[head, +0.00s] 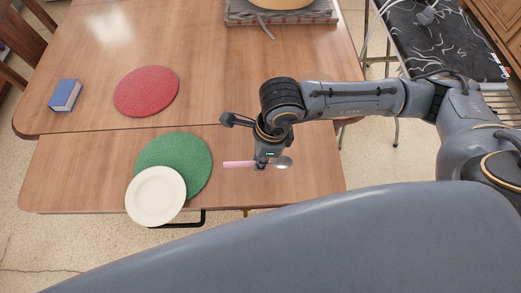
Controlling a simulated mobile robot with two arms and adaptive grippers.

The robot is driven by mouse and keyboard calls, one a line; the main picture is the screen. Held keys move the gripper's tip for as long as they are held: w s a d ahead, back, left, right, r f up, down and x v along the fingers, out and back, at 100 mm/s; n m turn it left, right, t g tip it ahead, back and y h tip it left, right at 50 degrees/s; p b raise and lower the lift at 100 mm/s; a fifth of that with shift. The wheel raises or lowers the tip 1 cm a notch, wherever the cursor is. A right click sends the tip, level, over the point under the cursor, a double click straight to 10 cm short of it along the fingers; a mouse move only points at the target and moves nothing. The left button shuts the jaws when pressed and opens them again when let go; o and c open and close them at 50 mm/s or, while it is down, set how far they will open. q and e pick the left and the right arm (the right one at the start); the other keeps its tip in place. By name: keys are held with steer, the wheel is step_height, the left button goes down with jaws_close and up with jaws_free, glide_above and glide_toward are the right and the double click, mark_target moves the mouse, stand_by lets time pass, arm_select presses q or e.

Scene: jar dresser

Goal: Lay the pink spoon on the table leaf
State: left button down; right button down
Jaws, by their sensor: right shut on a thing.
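The pink spoon (238,164) is in the head view, with its pink handle pointing left and its silver bowl to the right. My right gripper (262,163) is shut on the spoon around its middle, which the fingers hide. The gripper points down over the table leaf (80,180), the near section of the wooden table beyond a dark seam. I cannot tell whether the spoon touches the leaf or hangs just above it. My left gripper is not in view.
A green round mat (195,155) lies left of the spoon, with a white plate (155,195) partly on it. A red mat (146,92) and a blue book (65,95) lie farther back. The leaf around the spoon is clear.

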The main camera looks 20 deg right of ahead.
steer(key=w+f, duration=0.1)
steer(key=f, duration=0.1)
steer(key=w+d+f, duration=0.1)
steer(key=w, duration=0.1)
steer(key=w+d+f+p, duration=0.1)
steer(key=f, duration=0.1)
steer(key=shift+w+f, duration=0.3)
steer(key=f, duration=0.1)
steer(key=f+p, duration=0.1)
steer(key=f, duration=0.1)
steer(key=shift+w+d, duration=0.15)
steer(key=shift+w, duration=0.05)
steer(key=shift+f, duration=0.3)
steer(key=shift+f, duration=0.1)
steer(key=shift+f, duration=0.15)
steer(key=c, duration=1.4)
jaws_free()
steer(key=shift+o, duration=0.2)
